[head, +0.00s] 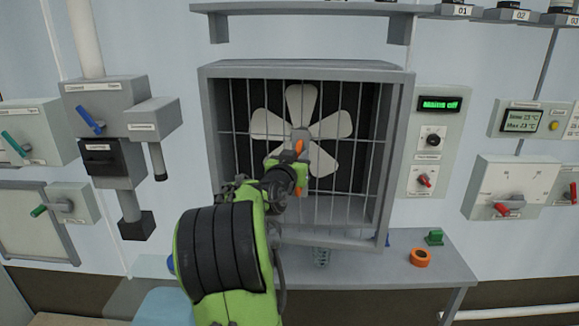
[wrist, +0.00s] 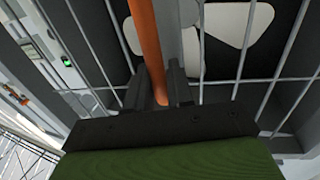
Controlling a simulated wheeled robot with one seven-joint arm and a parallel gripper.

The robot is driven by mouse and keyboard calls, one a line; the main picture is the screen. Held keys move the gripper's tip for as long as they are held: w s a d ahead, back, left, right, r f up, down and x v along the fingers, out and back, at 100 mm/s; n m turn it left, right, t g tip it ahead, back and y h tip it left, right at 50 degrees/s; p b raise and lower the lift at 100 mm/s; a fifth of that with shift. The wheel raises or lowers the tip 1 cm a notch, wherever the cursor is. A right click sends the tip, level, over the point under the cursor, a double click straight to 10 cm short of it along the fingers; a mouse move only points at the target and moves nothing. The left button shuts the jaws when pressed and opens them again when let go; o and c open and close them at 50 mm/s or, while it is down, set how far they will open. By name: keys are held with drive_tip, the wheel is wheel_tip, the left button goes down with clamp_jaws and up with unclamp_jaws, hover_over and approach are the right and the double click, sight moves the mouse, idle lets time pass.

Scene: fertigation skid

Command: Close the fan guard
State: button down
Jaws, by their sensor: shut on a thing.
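The fan guard (head: 345,134) is a grid of thin grey bars across the front of a grey box, in front of a white-bladed fan (head: 301,101). I cannot tell whether it sits fully flush with the frame. My gripper (head: 298,160) is at the middle of the guard, shut on its upright orange handle (head: 299,147). In the wrist view my gripper's dark fingers (wrist: 160,88) stand on both sides of the orange handle (wrist: 145,40), with the guard bars (wrist: 246,50) close behind. My arm hides the lower left of the guard.
A panel with a green "Mains off" display (head: 439,104) is right of the box. A grey bench (head: 400,262) below holds an orange ring (head: 420,257) and a green piece (head: 435,237). Grey wall units (head: 105,130) with a blue lever stand on the left. A shelf (head: 300,8) is above.

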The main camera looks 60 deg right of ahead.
drive_tip(key=d, duration=0.4)
drive_tip(key=shift+w+r, duration=0.1)
drive_tip(key=shift+w, duration=0.2)
drive_tip(key=shift+r, duration=0.1)
drive_tip(key=c, duration=1.2)
unclamp_jaws()
drive_tip(key=shift+d, duration=0.15)
drive_tip(key=shift+o, duration=0.2)
drive_tip(key=s+a+b, duration=0.1)
drive_tip(key=a+b, duration=0.1)
drive_tip(key=a, duration=1.3)
drive_tip(key=shift+s+a+b, duration=0.3)
drive_tip(key=shift+a+b, duration=0.05)
drive_tip(key=shift+b, duration=0.05)
